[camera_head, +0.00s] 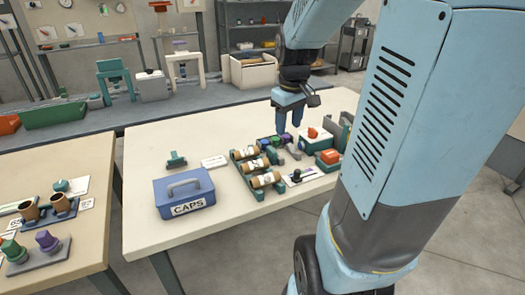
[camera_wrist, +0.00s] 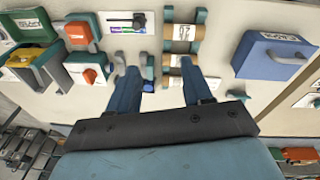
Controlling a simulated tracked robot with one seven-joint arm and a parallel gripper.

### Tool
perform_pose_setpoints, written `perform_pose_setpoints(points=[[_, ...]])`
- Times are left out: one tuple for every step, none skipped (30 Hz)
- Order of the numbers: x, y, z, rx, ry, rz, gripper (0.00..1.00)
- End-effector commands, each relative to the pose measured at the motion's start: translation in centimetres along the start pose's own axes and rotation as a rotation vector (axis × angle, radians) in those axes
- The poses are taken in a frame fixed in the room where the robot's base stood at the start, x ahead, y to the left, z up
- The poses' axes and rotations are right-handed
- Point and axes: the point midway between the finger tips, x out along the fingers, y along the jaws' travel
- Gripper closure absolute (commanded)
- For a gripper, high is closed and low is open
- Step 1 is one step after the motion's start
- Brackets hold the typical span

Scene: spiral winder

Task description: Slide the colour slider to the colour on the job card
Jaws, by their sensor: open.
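The colour slider (camera_wrist: 125,22) is a white plate with a thin coloured strip and a dark knob (camera_wrist: 138,20), at the top of the wrist view. In the head view the slider plate (camera_head: 309,174) lies flat near the front of the table's tools, its dark knob (camera_head: 297,175) left of the plate's middle. The colour under the knob is too small to tell. My gripper (camera_head: 289,122) points down behind the slider, above the coloured caps, with nothing between its fingers; it also shows in the wrist view (camera_wrist: 160,80). I cannot tell which card is the job card.
Green holders with cardboard tubes (camera_head: 265,180) stand just left of the slider. A blue CAPS box (camera_head: 184,192) is further left. Right of the slider are a red-topped teal block (camera_head: 328,157) and other fixtures. Clear tabletop lies in front.

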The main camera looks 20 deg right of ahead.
Motion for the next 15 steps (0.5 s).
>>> perform_pose_setpoints(points=[[1.3, 1.1, -0.3, -0.010, -0.026, -0.012, 0.50], [2.0, 1.6, -0.5, -0.020, -0.038, -0.019, 0.50], [3.0, 2.4, -0.6, -0.033, -0.053, -0.028, 0.50], [3.6, 2.9, -0.7, -0.042, -0.063, -0.035, 0.50], [4.3, 3.4, -0.8, -0.050, -0.073, -0.042, 0.50], [5.1, 4.0, -0.9, -0.061, -0.084, -0.050, 0.50], [5.7, 4.4, -0.9, -0.068, -0.092, -0.057, 0.50], [6.2, 4.8, -0.9, -0.076, -0.100, -0.063, 0.50], [6.8, 5.3, -0.9, -0.083, -0.108, -0.071, 0.50], [7.2, 5.6, -0.9, -0.090, -0.113, -0.076, 0.50], [7.6, 5.8, -0.9, -0.094, -0.117, -0.080, 0.50], [8.0, 6.1, -0.9, -0.100, -0.122, -0.085, 0.50], [8.3, 6.3, -0.9, -0.104, -0.125, -0.089, 0.50], [8.4, 6.4, -0.9, -0.106, -0.127, -0.091, 0.50], [8.7, 6.5, -0.9, -0.109, -0.129, -0.093, 0.50]])
